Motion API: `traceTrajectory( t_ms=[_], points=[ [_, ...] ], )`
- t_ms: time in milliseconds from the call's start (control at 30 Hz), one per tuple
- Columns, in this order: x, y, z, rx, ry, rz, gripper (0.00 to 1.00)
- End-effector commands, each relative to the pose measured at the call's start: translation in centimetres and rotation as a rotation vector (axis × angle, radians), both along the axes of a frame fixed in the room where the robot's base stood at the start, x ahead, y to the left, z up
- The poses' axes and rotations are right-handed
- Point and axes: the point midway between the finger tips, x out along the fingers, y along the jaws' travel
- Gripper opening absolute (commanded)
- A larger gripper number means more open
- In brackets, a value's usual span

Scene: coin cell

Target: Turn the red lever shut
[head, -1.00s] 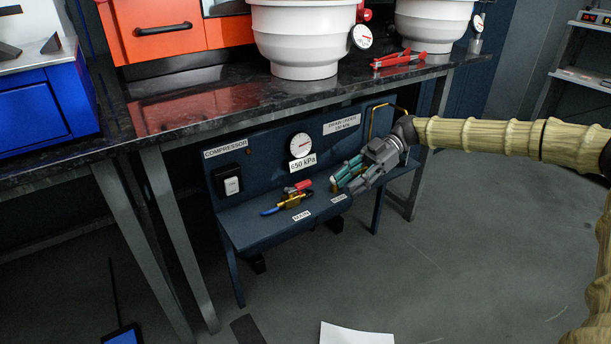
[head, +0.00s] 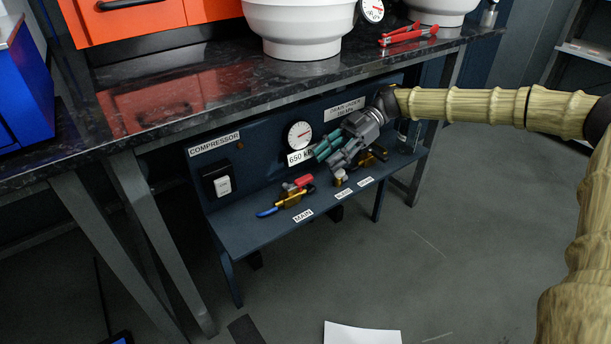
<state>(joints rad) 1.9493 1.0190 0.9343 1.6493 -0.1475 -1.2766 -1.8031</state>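The red lever (head: 298,183) sits on top of a small brass valve (head: 292,198) on the compressor shelf, above the MAIN label. A blue part (head: 267,212) sticks out at the valve's left end. My gripper (head: 325,155) is in the air above and to the right of the lever, in front of the panel. It does not touch the lever. Its teal-padded fingers point left and slightly down, with a gap between them and nothing visible held. My gripper hides part of the panel and some of the shelf fittings behind it.
A pressure gauge (head: 299,135) reads beside a 650 kPa label. A white switch (head: 219,181) is at left. A brass fitting (head: 340,177) and another valve (head: 372,157) stand to the lever's right. The dark worktop (head: 200,115) overhangs the panel.

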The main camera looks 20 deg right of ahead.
Motion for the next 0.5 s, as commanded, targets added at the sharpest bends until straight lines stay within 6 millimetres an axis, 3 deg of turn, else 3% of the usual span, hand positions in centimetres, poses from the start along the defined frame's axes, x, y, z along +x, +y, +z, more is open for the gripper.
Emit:
traceTrajectory(
  t_ms=[300, 500],
  points=[
    [-1.6, 4.5, -2.3, -0.001, 0.001, 0.004, 0.39],
    [-2.1, 6.3, -2.8, 0.000, 0.001, 0.005, 0.39]
  ],
)
